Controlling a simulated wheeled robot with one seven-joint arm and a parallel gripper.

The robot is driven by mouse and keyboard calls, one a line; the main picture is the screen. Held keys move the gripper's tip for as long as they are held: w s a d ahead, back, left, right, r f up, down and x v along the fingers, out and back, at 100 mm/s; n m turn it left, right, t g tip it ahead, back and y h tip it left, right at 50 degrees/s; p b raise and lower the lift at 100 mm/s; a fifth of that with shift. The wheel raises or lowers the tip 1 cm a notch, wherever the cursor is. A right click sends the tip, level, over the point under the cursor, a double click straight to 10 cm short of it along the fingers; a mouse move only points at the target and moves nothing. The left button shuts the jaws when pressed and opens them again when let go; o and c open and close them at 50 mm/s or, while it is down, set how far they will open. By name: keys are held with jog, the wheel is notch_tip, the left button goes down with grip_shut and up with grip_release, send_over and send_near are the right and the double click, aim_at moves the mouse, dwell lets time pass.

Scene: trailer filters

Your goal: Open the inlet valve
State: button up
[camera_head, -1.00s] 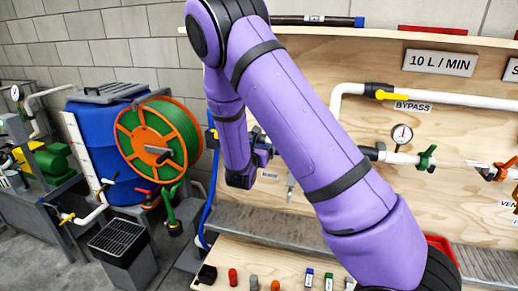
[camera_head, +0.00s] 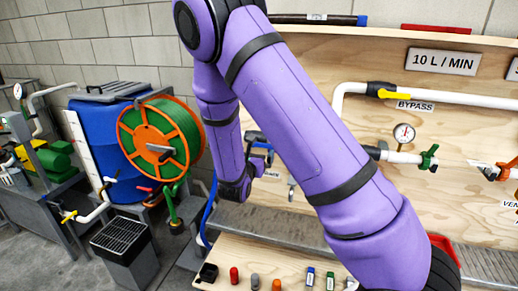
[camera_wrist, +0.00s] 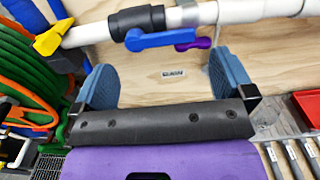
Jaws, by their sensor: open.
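A white pipe (camera_wrist: 255,10) with a black valve body (camera_wrist: 137,20) runs across the top of the wrist view. A blue lever (camera_wrist: 160,40) lies along the pipe under that body, with a smaller purple lever (camera_wrist: 200,44) at its right. In the head view my gripper (camera_head: 236,188) is partly hidden behind my arm.
A yellow handle (camera_wrist: 53,38) and a green hose reel (camera_head: 160,140) stand to the left. The plywood board (camera_head: 385,60) backs the pipes, with a bypass valve (camera_head: 382,91) and a gauge (camera_head: 404,132). A red tray (camera_wrist: 308,108) sits at right.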

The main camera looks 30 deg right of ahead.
jog(key=shift+v, duration=2.3)
jog(key=s+d+r+m+g+y, duration=0.1)
jog(key=s+d+r+m+g, duration=0.3)
jog(key=s+r+m+g, duration=0.3)
jog(key=s+d+r+m+g, duration=0.5)
jog(key=s+r+m, duration=0.1)
jog(key=s+m, duration=0.3)
jog(key=s+a+r+m+t+y, duration=0.2)
jog(key=s+a+r+m+y, duration=0.3)
jog(key=s+y, duration=0.1)
jog(key=s+a+r+m+t+y, duration=0.2)
jog(key=s+a+r+m+y, duration=0.2)
jog(key=s, duration=0.4)
jog(key=shift+s+a+r+m+t+y, duration=0.35)
jog(key=shift+a+r+m+y, duration=0.1)
jog(key=shift+m+y, duration=0.55)
